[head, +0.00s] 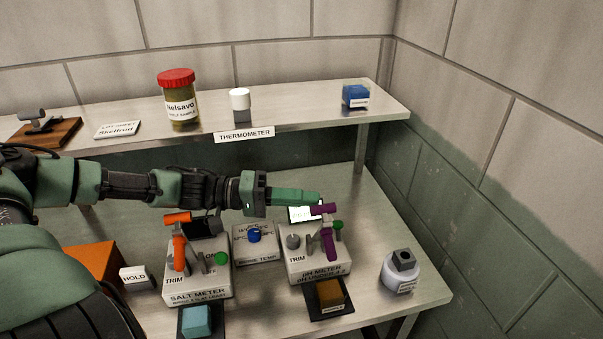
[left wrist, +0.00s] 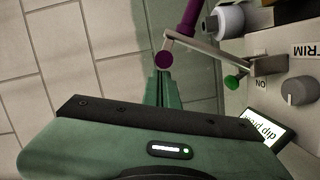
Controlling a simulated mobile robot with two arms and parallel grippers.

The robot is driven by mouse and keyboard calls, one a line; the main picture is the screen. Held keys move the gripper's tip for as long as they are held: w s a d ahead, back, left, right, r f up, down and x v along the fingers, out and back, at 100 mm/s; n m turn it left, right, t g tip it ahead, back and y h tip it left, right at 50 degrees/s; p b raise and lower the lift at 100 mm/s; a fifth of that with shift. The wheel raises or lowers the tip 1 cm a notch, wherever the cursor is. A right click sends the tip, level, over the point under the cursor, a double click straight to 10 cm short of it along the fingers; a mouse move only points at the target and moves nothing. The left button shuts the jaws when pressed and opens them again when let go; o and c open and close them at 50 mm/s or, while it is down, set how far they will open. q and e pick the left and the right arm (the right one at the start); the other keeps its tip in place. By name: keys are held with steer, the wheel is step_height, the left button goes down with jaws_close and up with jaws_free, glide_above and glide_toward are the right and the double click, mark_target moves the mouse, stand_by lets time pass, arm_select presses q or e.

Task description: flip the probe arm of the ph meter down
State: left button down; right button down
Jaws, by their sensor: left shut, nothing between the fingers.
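The pH meter (head: 318,270) is a pale box on the bench with a grey trim knob (head: 293,241), a green button (head: 337,225) and a small screen. Its purple probe arm (head: 328,237) stands raised above the box. In the left wrist view, a grey bar runs from the meter to a round purple end (left wrist: 164,60), with a purple rod (left wrist: 189,17) beyond. My left gripper (head: 318,201) is shut and empty, its tips close to the purple top. I cannot tell if they touch. It also shows in the left wrist view (left wrist: 164,85). My right gripper is not in view.
The salt meter (head: 200,287) with an orange arm (head: 179,250) stands left, and a brine temp box (head: 255,248) between. A white bottle (head: 400,272) stands right. An amber block (head: 330,293) lies in front. The shelf (head: 300,118) above holds a red-lidded jar (head: 180,103).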

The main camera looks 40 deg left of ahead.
arm_select(q)
step_height(320, 180, up, 20)
steer(key=p, duration=0.3)
